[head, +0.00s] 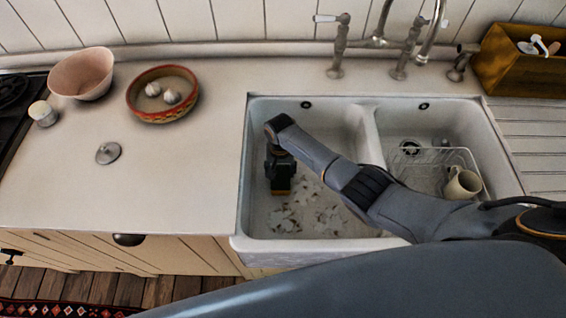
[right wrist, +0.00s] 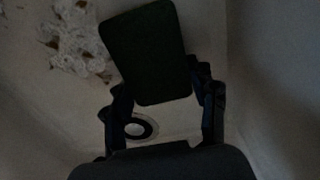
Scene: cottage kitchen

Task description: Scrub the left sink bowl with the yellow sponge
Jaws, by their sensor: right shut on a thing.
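The left sink bowl (head: 330,130) is white, with pale flaky dirt (head: 300,218) and brown specks scattered over its floor. The dirt also shows at the upper left of the right wrist view (right wrist: 80,45). My right gripper (head: 280,180) reaches down into the left part of this bowl. It is shut on the sponge, whose dark green face fills the middle of the right wrist view (right wrist: 147,55). In the head view only a small yellowish edge shows below the fingers. I cannot tell whether the sponge touches the bowl. My left gripper is out of view.
The right bowl holds a wire rack (head: 430,157) and a cream mug (head: 463,184). A divider separates the bowls. Taps (head: 400,60) stand behind. On the left counter are a pink bowl (head: 82,75), a patterned bowl (head: 160,112) with garlic, and a metal lid (head: 108,153).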

